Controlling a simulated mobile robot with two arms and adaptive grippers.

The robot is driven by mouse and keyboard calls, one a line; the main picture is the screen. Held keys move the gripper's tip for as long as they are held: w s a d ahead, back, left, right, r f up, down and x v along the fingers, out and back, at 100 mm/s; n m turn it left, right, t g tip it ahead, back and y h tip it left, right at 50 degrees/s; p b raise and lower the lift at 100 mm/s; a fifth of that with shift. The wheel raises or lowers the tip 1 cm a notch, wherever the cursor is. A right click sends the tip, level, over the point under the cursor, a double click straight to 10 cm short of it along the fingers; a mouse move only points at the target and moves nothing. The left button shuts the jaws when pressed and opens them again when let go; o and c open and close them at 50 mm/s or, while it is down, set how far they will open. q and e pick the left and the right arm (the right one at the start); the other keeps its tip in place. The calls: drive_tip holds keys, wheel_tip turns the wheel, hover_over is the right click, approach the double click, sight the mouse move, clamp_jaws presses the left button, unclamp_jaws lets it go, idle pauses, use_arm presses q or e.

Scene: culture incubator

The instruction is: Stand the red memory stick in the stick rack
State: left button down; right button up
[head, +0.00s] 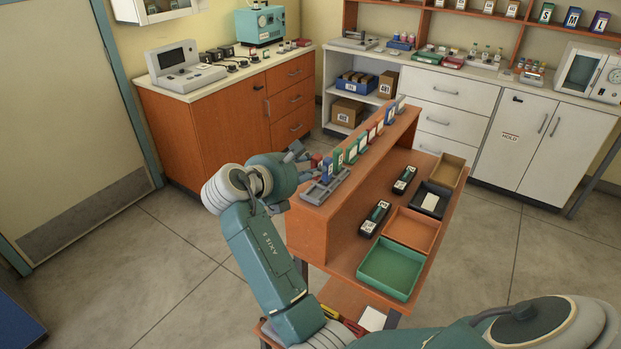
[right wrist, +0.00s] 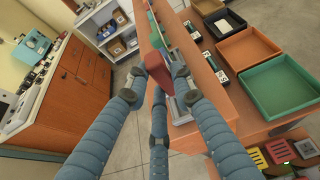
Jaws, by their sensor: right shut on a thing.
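My right gripper (head: 303,167) reaches the near end of the raised orange shelf. In the right wrist view its fingers (right wrist: 158,72) are closed around the red memory stick (right wrist: 156,66), which is partly covered by them. The red stick shows small in the head view (head: 314,160), beside a blue stick (head: 327,168). The grey stick rack (head: 322,190) sits on the shelf's near end, right by the gripper; its slots are too small to make out. I cannot tell whether the red stick touches the rack. My left gripper is not in view.
Several green, white, red and blue upright items line the shelf (head: 336,212) behind the rack. Below it on the right are a green tray (head: 392,268), an orange tray (head: 411,230) and black holders (head: 374,219). Open floor lies left of the shelf.

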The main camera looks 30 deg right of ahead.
sight(312, 180)
wheel_tip(312, 180, down, 3)
drive_tip(key=shift+r, duration=0.1)
drive_tip(key=shift+d+f, duration=0.1)
drive_tip(key=shift+f, duration=0.35)
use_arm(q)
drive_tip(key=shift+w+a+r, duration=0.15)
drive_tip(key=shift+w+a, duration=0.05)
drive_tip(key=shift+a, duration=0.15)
use_arm(e)
drive_tip(key=o, duration=0.9)
